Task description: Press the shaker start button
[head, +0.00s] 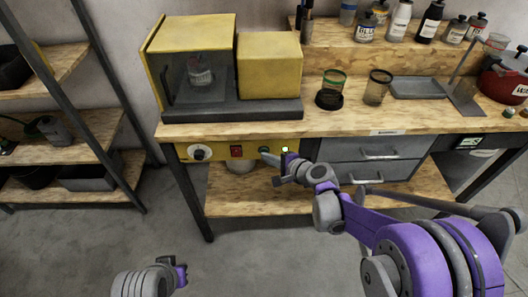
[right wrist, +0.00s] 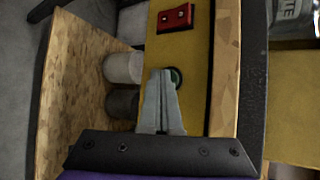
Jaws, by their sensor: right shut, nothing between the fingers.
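The shaker (head: 268,60) is a yellow unit with a clear-fronted box on the bench.
The panel also has a white knob (head: 200,152) and a small lit lamp (head: 285,149). Grey drawers (head: 375,160) stand right of the panel. Jars (head: 376,87) and several bottles are on the bench (head: 330,120) and its raised shelf. A shelf rack stands at left; the floor between is clear.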

